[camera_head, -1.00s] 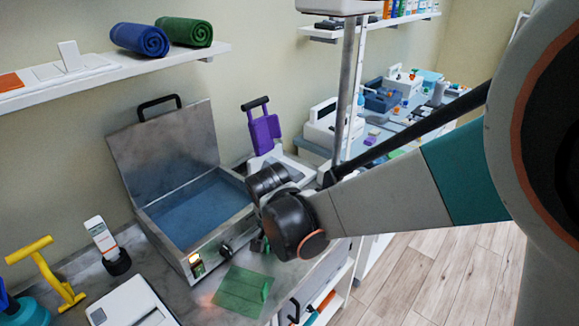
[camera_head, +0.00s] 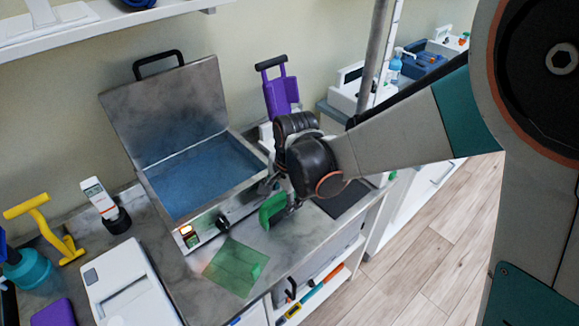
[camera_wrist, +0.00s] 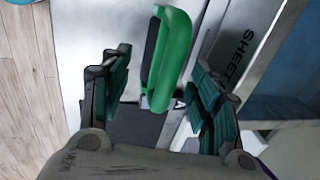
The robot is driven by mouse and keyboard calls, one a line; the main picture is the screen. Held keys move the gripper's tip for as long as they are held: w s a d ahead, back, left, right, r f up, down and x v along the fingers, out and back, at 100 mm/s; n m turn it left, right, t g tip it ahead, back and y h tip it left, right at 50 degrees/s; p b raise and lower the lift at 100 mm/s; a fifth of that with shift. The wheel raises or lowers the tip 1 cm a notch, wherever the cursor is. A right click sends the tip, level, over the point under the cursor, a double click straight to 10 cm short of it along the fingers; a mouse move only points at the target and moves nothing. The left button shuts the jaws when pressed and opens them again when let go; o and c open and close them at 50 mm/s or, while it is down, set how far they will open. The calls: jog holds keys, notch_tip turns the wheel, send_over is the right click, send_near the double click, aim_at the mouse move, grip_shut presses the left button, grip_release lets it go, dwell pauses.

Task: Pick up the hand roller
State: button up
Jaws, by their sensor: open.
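A green, rounded, elongated piece with a dark side, perhaps the hand roller (camera_head: 272,209), is by the front right corner of the metal basin on the counter. In the wrist view the green piece (camera_wrist: 172,58) is between my spread fingers, with gaps on both sides. My gripper (camera_wrist: 160,85) is open and empty. In the head view my gripper (camera_head: 284,203) is right at the green piece, and my wrist hides part of both. I cannot tell whether the fingers reach down past it.
An open-lidded metal basin (camera_head: 228,212) with blue inside stands left of my gripper. A green sheet (camera_head: 232,270) lies in front. A purple device (camera_head: 281,97) stands behind. A yellow T-shaped tool (camera_head: 45,228) and a white device (camera_head: 125,288) are at left. Shelves are below the counter.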

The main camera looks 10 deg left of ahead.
aim_at(279, 209)
jog(key=shift+w+a+f+b, duration=0.15)
jog(key=shift+f+b, duration=0.3)
jog(key=shift+f, duration=0.55)
jog(key=shift+s+a+f+b, duration=0.15)
jog(key=shift+f+b, duration=0.25)
jog(key=shift+f, duration=0.65)
jog(key=shift+w+a+f+b, duration=0.1)
jog(key=shift+a+f+b, duration=0.25)
jog(key=shift+f, duration=0.65)
jog(key=shift+d+r, duration=0.1)
jog(key=shift+d, duration=0.05)
jog(key=c, duration=1.2)
